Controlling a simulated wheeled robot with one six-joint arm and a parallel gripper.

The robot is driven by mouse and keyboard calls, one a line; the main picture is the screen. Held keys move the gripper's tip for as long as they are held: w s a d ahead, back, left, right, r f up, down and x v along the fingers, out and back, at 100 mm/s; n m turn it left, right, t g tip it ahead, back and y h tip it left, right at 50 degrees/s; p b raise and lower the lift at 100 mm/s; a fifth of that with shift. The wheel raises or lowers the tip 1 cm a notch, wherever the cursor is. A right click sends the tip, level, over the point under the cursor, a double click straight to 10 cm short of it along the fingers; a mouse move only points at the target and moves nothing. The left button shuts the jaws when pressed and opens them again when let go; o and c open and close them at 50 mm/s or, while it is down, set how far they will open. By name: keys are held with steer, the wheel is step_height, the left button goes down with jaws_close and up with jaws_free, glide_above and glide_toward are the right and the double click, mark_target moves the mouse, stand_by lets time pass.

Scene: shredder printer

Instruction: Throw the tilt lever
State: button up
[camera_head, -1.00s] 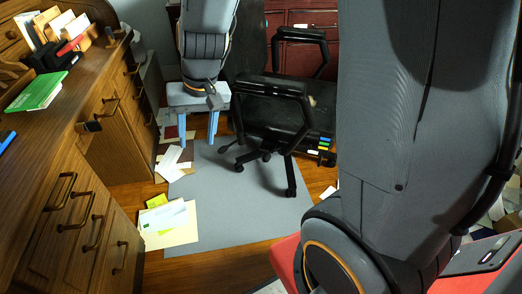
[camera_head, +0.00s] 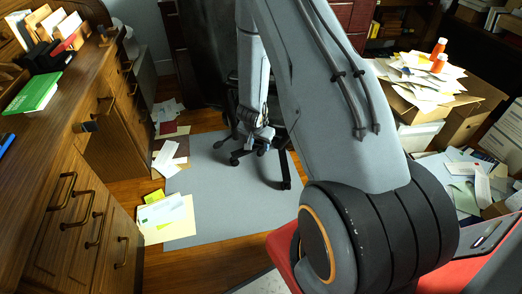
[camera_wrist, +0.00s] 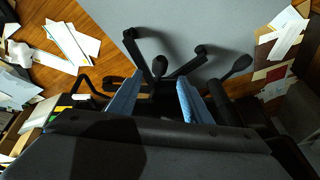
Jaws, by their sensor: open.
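A black office chair (camera_head: 200,50) stands on a grey floor mat (camera_head: 215,222) in the head view, partly hidden behind my arm. In the wrist view, its dark padded part (camera_wrist: 150,155) fills the bottom, and its legs and casters (camera_wrist: 160,66) show beyond. I cannot pick out the tilt lever in either view. My gripper (camera_head: 258,135) is low by the chair in the head view. In the wrist view, the two light blue fingers of my gripper (camera_wrist: 156,92) are apart, with nothing visibly held. They lie close to the chair; contact cannot be told.
A wooden desk (camera_head: 60,145) with drawers runs along the left. Papers (camera_head: 165,215) lie on the mat's left edge. Cardboard boxes (camera_head: 465,120) and loose papers crowd the right. A red surface (camera_head: 283,250) is at the front. The mat's front part is clear.

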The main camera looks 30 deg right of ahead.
mark_target(261, 150)
steer(key=b+x, duration=0.1)
steer(key=x, duration=0.6)
steer(key=shift+d+f, duration=0.15)
steer(key=shift+f, duration=0.2)
jaws_close()
